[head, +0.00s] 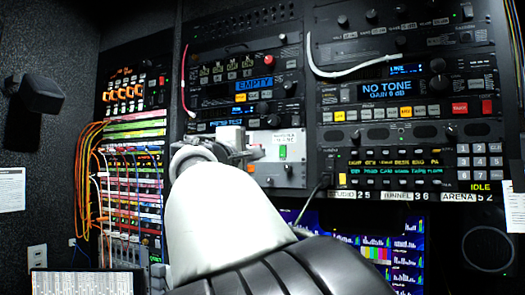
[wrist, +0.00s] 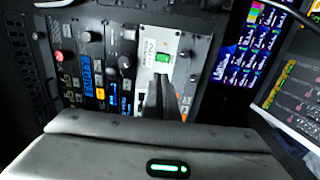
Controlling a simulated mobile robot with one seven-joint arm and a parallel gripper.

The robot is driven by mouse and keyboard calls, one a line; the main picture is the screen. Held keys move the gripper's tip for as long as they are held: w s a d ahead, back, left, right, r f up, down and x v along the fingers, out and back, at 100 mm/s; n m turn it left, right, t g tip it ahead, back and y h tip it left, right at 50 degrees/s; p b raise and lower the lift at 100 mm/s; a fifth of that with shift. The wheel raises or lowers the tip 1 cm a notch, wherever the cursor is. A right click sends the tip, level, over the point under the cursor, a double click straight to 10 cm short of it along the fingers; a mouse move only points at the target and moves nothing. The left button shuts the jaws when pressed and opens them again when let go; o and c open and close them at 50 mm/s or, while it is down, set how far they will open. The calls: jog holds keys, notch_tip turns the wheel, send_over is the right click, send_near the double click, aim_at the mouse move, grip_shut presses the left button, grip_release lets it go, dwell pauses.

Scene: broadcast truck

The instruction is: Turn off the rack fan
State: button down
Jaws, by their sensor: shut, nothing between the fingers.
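A pale grey panel (head: 292,172) in the middle rack column carries a small green rocker switch (head: 283,153) under a label too small to read with certainty. In the wrist view the panel (wrist: 149,60) shows the switch (wrist: 162,57) as a bright green patch. I cannot tell for sure that it is the rack fan's switch. My gripper (head: 250,153) is in front of the panel, just left of the switch in the head view. In the wrist view my gripper (wrist: 164,82) has its dark fingers together and empty, the tips just below the switch. Contact is unclear.
A patch bay (head: 130,185) with many coloured cables stands left. Audio units with a NO TONE display (head: 392,88) are at right. My arm hides the lower middle.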

jog(key=shift+r, duration=0.1)
dwell(0.3)
jog(key=p, duration=0.7)
send_near(281, 148)
jog(key=x, duration=0.5)
jog(key=shift+d+r, duration=0.1)
jog(key=shift+w+d, duration=0.3)
jog(key=shift+w, duration=0.35)
jog(key=shift+p, duration=0.35)
